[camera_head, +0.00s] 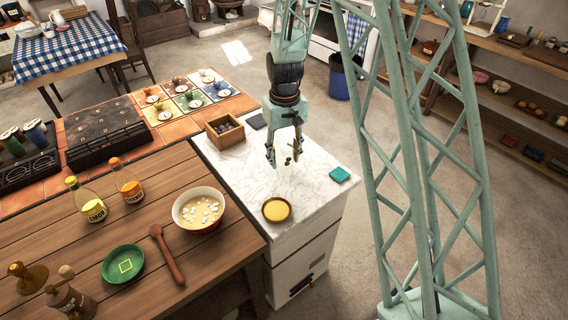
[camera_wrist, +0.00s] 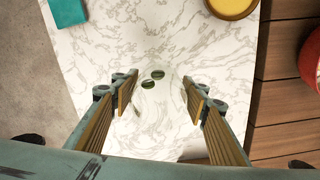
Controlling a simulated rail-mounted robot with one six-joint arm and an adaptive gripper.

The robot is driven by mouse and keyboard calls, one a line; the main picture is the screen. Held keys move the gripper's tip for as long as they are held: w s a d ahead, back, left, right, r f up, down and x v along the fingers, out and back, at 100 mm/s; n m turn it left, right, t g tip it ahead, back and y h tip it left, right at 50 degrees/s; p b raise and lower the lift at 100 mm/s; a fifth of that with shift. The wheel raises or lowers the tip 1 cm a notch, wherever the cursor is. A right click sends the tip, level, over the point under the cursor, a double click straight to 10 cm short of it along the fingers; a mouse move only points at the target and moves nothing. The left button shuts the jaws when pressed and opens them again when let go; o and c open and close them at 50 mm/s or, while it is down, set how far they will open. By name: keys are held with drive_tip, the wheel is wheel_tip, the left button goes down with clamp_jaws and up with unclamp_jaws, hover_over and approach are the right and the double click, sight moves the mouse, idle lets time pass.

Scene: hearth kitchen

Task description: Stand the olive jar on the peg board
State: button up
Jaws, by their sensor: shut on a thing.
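My gripper (camera_head: 285,155) is above the white marble counter. It is shut on a clear glass olive jar (camera_wrist: 155,100), so transparent that mainly a few dark olives (camera_wrist: 153,79) show between the fingers. The olives also show between the fingers in the head view (camera_head: 290,161). The wrist view shows the gripper's two fingers (camera_wrist: 160,105) spread apart around the jar. I cannot tell surely which thing is the peg board. A dark slab with rows of round marks (camera_head: 103,128) lies on the orange tiles at left, and a black rack (camera_head: 30,168) stands beside it.
A wooden box (camera_head: 225,131), a yellow round dish (camera_head: 276,210) and a teal block (camera_head: 340,174) are on the marble. Bottles (camera_head: 128,183), a bowl (camera_head: 199,209), a green plate (camera_head: 124,264) and a wooden spoon (camera_head: 167,255) occupy the wooden top. Coloured squares (camera_head: 190,95) lie behind.

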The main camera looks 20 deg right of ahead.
sight(284, 163)
drive_tip(key=shift+w, duration=0.4)
drive_tip(key=shift+f+b, duration=0.45)
drive_tip(key=shift+f, duration=1.35)
drive_tip(key=shift+f, duration=0.1)
drive_tip(key=o, duration=0.9)
wheel_tip(284, 163, up, 12)
drive_tip(key=shift+r+p, duration=0.15)
drive_tip(key=shift+p, duration=0.85)
drive_tip(key=shift+s, duration=0.1)
